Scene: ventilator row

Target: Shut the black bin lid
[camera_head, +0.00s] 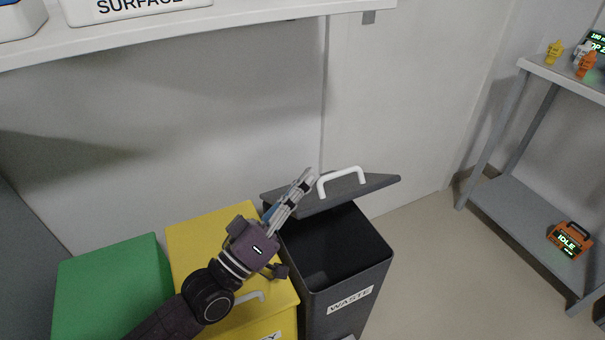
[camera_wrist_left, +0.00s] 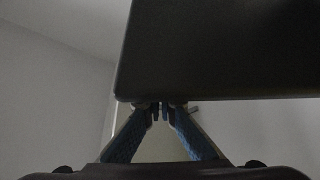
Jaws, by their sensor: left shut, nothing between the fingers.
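The black bin (camera_head: 340,262) with a white WASTE label stands open in the head view. Its dark lid (camera_head: 377,187) is raised at the back, tilted above the opening, with a white handle (camera_head: 341,180) on top. My left gripper (camera_head: 307,176) is shut and empty at the left side of the lid, close to the handle. In the left wrist view the shut fingertips (camera_wrist_left: 160,106) are at the lower edge of a large dark panel (camera_wrist_left: 225,50), apparently the lid. I cannot tell whether they touch it. My right gripper is not in view.
A yellow bin (camera_head: 205,232) and a green bin (camera_head: 110,285) stand left of the black bin. A white shelf (camera_head: 250,17) runs above along the wall. A grey rack (camera_head: 525,215) with an orange device (camera_head: 570,240) stands at right. The floor between is clear.

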